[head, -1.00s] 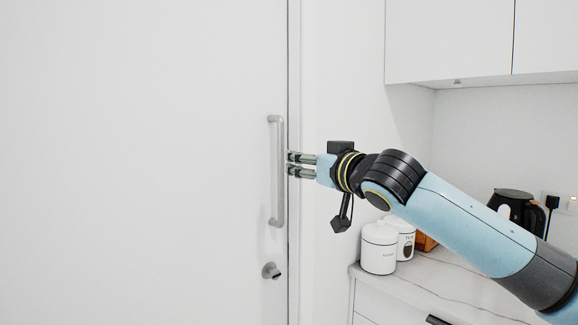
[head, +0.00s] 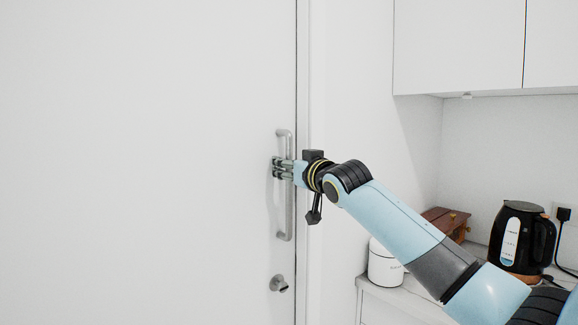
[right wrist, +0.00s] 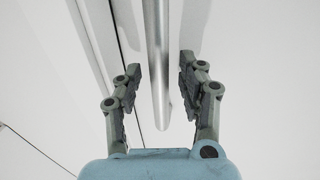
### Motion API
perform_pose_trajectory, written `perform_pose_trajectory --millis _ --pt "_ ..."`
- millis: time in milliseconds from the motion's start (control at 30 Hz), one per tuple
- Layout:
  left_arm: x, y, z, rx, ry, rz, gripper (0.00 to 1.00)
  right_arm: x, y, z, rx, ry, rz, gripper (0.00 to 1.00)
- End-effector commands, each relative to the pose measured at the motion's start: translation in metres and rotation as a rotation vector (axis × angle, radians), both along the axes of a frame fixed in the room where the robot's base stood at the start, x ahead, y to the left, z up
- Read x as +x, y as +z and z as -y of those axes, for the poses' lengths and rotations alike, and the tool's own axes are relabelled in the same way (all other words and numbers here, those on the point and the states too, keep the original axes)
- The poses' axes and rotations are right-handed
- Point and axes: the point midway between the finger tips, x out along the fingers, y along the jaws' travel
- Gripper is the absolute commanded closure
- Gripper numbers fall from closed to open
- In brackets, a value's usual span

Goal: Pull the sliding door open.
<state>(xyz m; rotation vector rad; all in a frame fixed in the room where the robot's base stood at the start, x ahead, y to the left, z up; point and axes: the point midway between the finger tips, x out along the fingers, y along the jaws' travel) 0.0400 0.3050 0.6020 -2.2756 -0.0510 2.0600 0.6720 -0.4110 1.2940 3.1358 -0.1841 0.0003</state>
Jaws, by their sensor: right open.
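The white sliding door (head: 140,160) fills the left of the head view, with its right edge beside a white frame. A vertical silver bar handle (head: 289,215) is fixed near that edge. My right gripper (head: 276,167) is at the upper half of the handle, its fingers reaching across the bar. In the right wrist view the handle bar (right wrist: 157,60) runs between the two open fingers (right wrist: 160,80), with a gap visible on each side. My left gripper is in neither view.
A round metal knob or lock (head: 278,284) sits on the door below the handle. To the right, a counter holds a white canister (head: 384,265), a wooden box (head: 448,222) and a black kettle (head: 520,240). White cabinets (head: 455,45) hang above.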

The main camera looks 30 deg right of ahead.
Motion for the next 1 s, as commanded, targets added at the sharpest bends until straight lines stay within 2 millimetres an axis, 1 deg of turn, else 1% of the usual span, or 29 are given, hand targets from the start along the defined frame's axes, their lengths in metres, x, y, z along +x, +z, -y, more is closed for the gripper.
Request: perform_pose_trajectory --millis 67,367,1000 --pt "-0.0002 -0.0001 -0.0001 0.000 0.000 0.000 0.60 -0.0002 -0.0003 0.0001 0.000 0.000 0.000 0.60" --pt "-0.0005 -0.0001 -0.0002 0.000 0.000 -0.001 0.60 -0.0004 -0.0003 0.0002 0.000 0.000 0.000 0.99" --pt "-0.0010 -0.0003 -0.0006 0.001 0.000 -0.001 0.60 -0.0007 -0.0022 -0.0001 0.001 0.000 -0.004 1.00"
